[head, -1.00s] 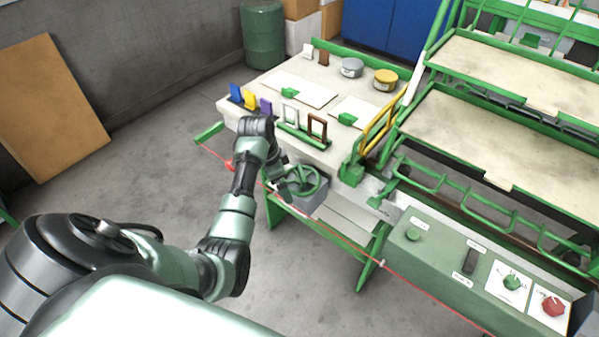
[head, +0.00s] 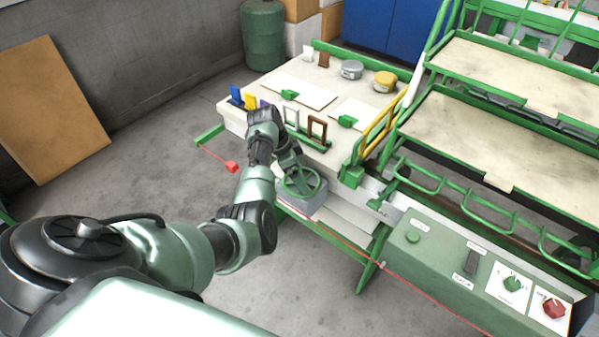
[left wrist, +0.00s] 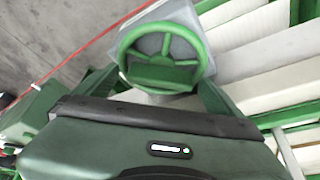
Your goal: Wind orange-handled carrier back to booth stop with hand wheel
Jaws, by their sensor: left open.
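The green hand wheel (head: 302,184) sits on a grey box at the front of the workbench. My left gripper (head: 291,168) is at the far left side of the wheel, partly hidden by its own wrist. In the left wrist view the wheel (left wrist: 163,68) is straight ahead, with the open fingers on either side of its near part. I cannot tell whether they touch the rim. A brown upright frame (head: 317,129) and a white one (head: 291,115) stand behind the wheel. I cannot make out which thing is the orange-handled carrier. My right gripper is not in view.
A green control box (head: 440,262) with knobs stands right of the wheel. A yellow rail (head: 377,133) and green racks rise behind it.

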